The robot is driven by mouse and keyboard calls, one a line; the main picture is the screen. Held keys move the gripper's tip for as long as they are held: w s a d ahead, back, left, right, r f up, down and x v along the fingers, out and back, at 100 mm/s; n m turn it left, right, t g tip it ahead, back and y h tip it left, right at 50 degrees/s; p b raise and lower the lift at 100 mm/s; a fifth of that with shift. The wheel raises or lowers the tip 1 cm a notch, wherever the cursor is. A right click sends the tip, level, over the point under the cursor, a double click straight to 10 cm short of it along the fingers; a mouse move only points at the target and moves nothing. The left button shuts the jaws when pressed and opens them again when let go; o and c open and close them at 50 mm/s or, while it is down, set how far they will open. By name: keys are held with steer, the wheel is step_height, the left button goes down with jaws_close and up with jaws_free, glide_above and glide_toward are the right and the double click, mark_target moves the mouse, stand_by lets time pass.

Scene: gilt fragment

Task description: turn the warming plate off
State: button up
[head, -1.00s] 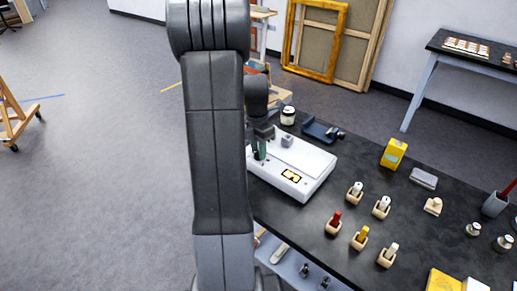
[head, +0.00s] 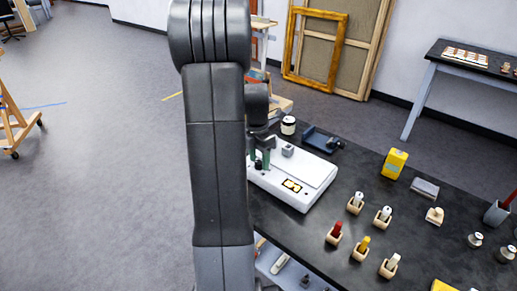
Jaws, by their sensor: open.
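The warming plate (head: 315,172) is a flat white box on the near left part of the dark table. A small window with yellow lit marks (head: 292,186) is on its front part. A small dark knob (head: 258,165) stands at its left front, partly hidden. My arm hides the plate's left edge. A small grey block (head: 288,150) sits on the plate's back part.
A white jar (head: 288,125) and a dark blue holder (head: 322,140) stand behind the plate. A yellow box (head: 395,163) and several wooden blocks holding coloured pieces (head: 363,245) stand to the right. Bare table lies between the plate and these blocks.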

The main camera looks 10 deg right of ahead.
step_height(320, 180, up, 14)
steer(key=shift+w+a+f, duration=0.2)
steer(key=shift+w+f, duration=0.05)
steer(key=shift+w, duration=0.15)
steer(key=f, duration=1.4)
steer(key=shift+s+d, duration=0.2)
steer(key=shift+s, duration=0.2)
steer(key=shift+r, duration=0.15)
